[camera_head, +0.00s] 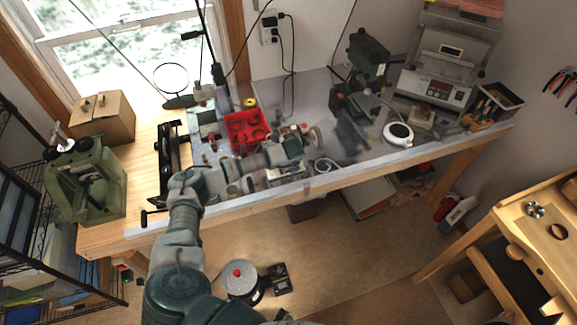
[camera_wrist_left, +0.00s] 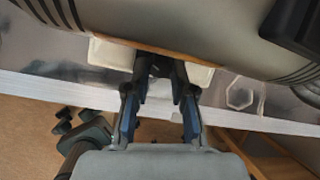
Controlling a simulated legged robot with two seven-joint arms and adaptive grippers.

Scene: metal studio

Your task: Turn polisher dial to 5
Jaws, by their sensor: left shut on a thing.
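The polisher (camera_wrist_left: 190,25) fills the top of the left wrist view as a grey rounded body with dark grooves at its ends, on a thin wooden base with pale blocks below. In the head view the polisher (camera_head: 313,137) is small and partly hidden behind my left arm, on the metal bench top. My left gripper (camera_wrist_left: 161,68) has its fingertips together at the middle of the polisher's front lower edge, shut on the small dial there. The fingertips hide the dial, so its number cannot be read. My right gripper is in neither view.
A red tray (camera_head: 246,131) sits just behind my left arm on the bench. A white round device (camera_head: 398,134) and a dark bin (camera_head: 495,103) stand further right. A green machine (camera_head: 85,181) is at the left end. The bench's front edge runs below the polisher.

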